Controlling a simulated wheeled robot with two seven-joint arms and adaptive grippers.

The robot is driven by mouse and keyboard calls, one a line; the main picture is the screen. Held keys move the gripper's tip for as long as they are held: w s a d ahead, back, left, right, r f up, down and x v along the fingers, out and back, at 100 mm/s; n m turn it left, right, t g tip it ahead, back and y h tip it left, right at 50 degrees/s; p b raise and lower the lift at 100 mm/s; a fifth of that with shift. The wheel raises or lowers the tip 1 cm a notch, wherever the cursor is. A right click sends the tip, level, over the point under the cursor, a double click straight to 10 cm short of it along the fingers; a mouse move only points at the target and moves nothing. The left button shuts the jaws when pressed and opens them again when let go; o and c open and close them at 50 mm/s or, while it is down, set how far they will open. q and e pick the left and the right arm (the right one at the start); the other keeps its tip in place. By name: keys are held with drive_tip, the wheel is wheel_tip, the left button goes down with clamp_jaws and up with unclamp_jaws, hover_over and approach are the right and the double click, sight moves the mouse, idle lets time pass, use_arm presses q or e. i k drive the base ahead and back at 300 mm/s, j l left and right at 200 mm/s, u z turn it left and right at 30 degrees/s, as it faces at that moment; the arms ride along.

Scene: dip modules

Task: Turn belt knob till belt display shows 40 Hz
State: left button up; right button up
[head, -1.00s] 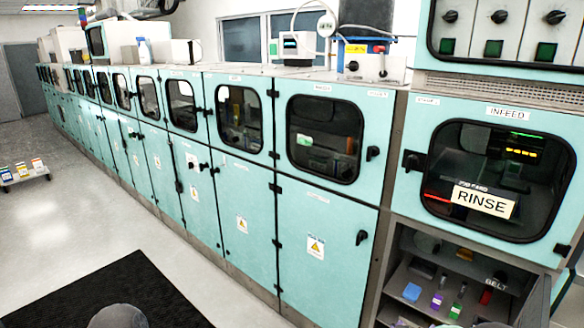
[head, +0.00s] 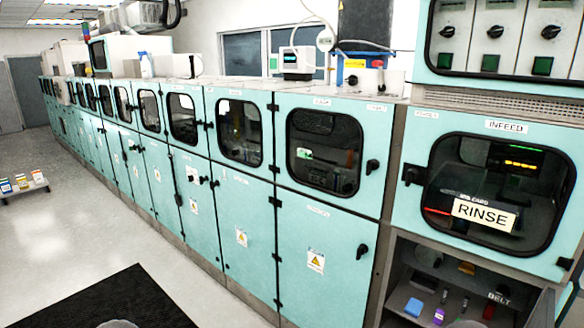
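Three black knobs (head: 494,32) sit on a panel at the top right, each above a green square button. I cannot tell from this view which knob is the belt knob. No readable belt display with a Hz value is in view. Neither of my grippers is in view.
A long teal machine (head: 320,230) runs from the right to the far left. The infeed window (head: 470,160) has a "RINSE" card (head: 484,213). A dark mat (head: 120,300) lies on the open pale floor. A low cart (head: 22,190) stands at the left.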

sight(502, 291)
drive_tip(key=i+j+z, duration=0.15)
drive_tip(key=i, duration=0.3)
drive_tip(key=i+j+z, duration=0.1)
drive_tip(key=i, duration=0.3)
drive_tip(key=i+j+z, duration=0.15)
drive_tip(key=i, duration=0.25)
drive_tip(key=i+j+z, duration=0.1)
drive_tip(key=i+j, duration=0.25)
drive_tip(key=i, duration=0.1)
